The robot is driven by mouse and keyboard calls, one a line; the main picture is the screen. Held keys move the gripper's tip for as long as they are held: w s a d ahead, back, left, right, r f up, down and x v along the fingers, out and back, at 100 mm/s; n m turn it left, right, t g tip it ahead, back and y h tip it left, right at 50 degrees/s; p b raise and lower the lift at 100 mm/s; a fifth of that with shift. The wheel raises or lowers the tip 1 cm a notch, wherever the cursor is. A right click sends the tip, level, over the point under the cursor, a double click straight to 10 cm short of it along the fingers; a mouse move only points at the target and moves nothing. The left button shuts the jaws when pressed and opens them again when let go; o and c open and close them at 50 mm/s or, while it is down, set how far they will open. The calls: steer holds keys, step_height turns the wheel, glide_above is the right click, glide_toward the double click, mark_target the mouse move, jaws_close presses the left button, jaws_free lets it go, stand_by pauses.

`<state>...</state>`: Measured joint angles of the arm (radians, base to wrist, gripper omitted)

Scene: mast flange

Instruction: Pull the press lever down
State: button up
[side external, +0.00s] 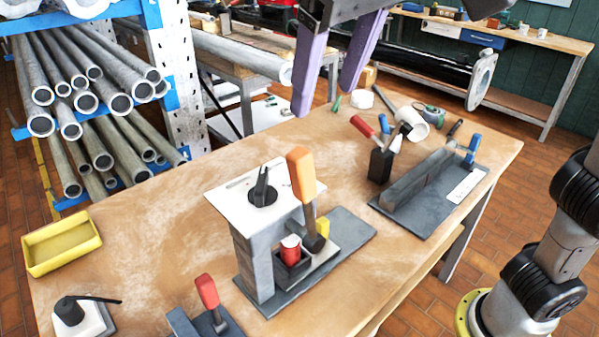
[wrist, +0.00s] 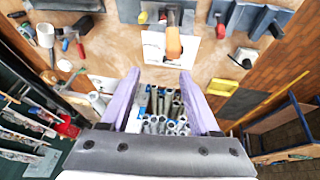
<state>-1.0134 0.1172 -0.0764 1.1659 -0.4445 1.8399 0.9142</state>
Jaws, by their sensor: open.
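The press (side external: 256,255) is a grey stand with a white top plate, on a dark base on the wooden bench. Its lever (side external: 301,175) has an orange grip and stands nearly upright beside the white plate. In the wrist view the orange lever grip (wrist: 173,42) lies in front of the white plate (wrist: 155,52), above the fingertips in the picture. My gripper (side external: 325,99) has two purple fingers, spread apart and empty. It is above the bench, up and right of the lever in the side view, not touching it. The open fingers also show in the wrist view (wrist: 160,74).
A red block (side external: 290,249) sits low on the press. A red-handled tool (side external: 207,291) stands at the front, and a grey fixture (side external: 425,185) lies to the right. A yellow tray (side external: 62,262) is at the left edge. Bench space left of the press is clear.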

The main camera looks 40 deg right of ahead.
mark_target(300, 176)
steer(key=shift+n, duration=0.4)
steer(key=x, duration=0.4)
steer(key=s+a+x, duration=0.1)
steer(key=x, duration=0.4)
steer(key=a+f+x, duration=0.1)
steer(key=x, duration=0.4)
steer(key=shift+s+a, duration=0.2)
steer(key=shift+r, duration=0.1)
jaws_close()
stand_by(0.6)
